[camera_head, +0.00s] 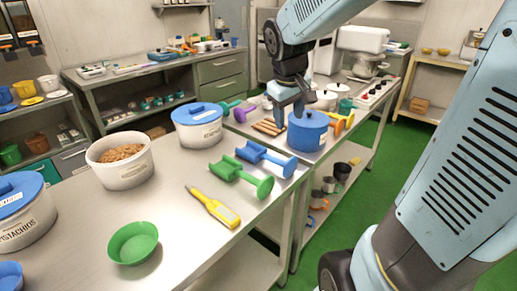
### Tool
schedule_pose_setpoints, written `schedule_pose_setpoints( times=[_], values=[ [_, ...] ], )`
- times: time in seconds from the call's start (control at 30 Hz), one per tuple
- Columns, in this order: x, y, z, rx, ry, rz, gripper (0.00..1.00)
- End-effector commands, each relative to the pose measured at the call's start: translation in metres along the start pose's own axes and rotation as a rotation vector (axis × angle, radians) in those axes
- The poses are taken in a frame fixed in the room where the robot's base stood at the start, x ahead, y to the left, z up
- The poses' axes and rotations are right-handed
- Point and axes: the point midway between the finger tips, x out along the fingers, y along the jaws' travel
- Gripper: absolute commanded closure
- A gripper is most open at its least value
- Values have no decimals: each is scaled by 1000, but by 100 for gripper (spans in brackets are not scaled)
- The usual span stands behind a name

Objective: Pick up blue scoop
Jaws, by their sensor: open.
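The blue scoop (266,159) lies on the near steel table (180,213), just behind a green scoop (241,177). Its trough end is at the left and its round knob at the right. My gripper (289,117) points down, open and apparently empty. How high the fingertips are over the surface is hard to tell.
A blue-lidded white tub (198,126) stands behind the scoops at the left. A white bucket of nuts (122,160), a yellow thermometer-like tool (214,206) and a green bowl (133,243) stand nearer. Wooden sticks (267,127) lie by my gripper. The near table's front middle is clear.

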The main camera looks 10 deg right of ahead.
Motion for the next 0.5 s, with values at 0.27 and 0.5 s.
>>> schedule_pose_setpoints(
  times=[0.27,0.5],
  values=[
    [64,4,-52,-167,-88,-25,46],
    [109,3,-81,-273,-125,-57,46]
  ],
)
